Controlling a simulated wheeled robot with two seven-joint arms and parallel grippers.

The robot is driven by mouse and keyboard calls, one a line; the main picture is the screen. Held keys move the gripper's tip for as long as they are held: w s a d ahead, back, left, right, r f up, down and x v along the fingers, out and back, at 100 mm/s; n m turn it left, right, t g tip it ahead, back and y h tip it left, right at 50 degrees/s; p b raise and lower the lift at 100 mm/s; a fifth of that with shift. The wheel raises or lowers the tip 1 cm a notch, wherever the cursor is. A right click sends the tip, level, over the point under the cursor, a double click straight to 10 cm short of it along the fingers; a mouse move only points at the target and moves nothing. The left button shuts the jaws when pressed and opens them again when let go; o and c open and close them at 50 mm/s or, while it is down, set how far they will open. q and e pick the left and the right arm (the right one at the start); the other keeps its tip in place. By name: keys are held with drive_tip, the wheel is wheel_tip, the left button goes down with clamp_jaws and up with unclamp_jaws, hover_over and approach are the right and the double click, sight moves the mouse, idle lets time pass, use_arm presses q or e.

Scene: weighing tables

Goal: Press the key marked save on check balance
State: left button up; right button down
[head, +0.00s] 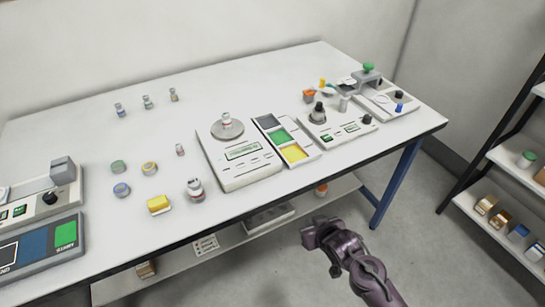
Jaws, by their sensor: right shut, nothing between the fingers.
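My left gripper is out of view.
A tray with grey, green and yellow sections (283,138) adjoins the balance on the right. More devices (338,130) stand further right. A shelf rack (506,166) stands far right.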

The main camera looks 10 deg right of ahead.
drive_tip(key=w+a+r+t+y, duration=0.1)
drive_tip(key=a+r+t, duration=0.1)
drive_tip(key=r, duration=1)
drive_tip(key=w+a+r+n+t+y, duration=0.1)
drive_tip(key=a+r, duration=0.3)
drive_tip(key=r, duration=0.8)
drive_tip(key=shift+w+n+t+y+b, duration=0.3)
drive_tip(key=shift+w+t+y+b, duration=0.1)
drive_tip(key=shift+w+t+y, duration=0.35)
drive_tip(key=shift+s+a, duration=0.1)
drive_tip(key=shift+s, duration=0.05)
hover_over(273, 161)
drive_tip(key=shift+w+a+f+p, duration=0.1)
drive_tip(key=shift+w+f+p, duration=0.05)
drive_tip(key=shift+f, duration=0.5)
drive_tip(key=shift+w+a+f+p, duration=0.1)
drive_tip(key=shift+f+p, duration=0.05)
drive_tip(key=shift+f, duration=0.45)
wheel_tip(273, 161, down, 3)
drive_tip(key=shift+s+d+r, duration=0.1)
drive_tip(key=shift+s, duration=0.05)
drive_tip(key=shift+f, duration=0.7)
